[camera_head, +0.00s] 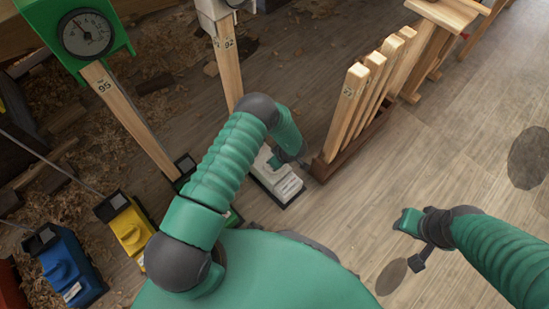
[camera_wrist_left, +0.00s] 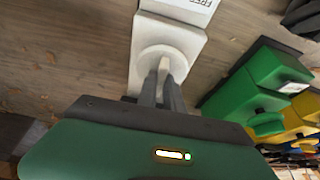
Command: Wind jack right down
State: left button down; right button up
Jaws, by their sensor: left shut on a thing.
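The white jack (camera_head: 277,183) stands on the floor right of centre in the head view. In the left wrist view its white body (camera_wrist_left: 190,45) carries a round knob with a narrow raised grip. My left gripper (camera_wrist_left: 163,78) is shut on this knob grip, its two dark fingers on either side. In the head view the left gripper (camera_head: 276,163) is over the jack, partly hidden by my arm. My right gripper (camera_head: 408,226) hangs over bare floor at the right; I cannot tell its finger opening.
Green, yellow (camera_head: 131,232) and blue (camera_head: 69,267) jacks stand at the left. A post marked 95 (camera_head: 127,118) bears a green gauge (camera_head: 86,34); a post marked 92 (camera_head: 228,65) is behind my arm. A rack of upright timbers (camera_head: 347,110) stands close right of the white jack.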

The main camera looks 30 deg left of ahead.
pick_arm(q)
jog(key=n+g, duration=0.1)
jog(key=n, duration=0.1)
jog(key=n+b, duration=0.1)
jog(key=n, duration=0.2)
jog(key=shift+w+g, duration=0.1)
jog(key=shift+g, duration=0.3)
jog(key=c, duration=1.5)
grip_release()
jog(key=p+v, duration=0.8)
jog(key=v, duration=0.8)
jog(key=shift+w+d+r, duration=0.2)
jog(key=shift+d+r, duration=0.1)
jog(key=shift+d, duration=0.05)
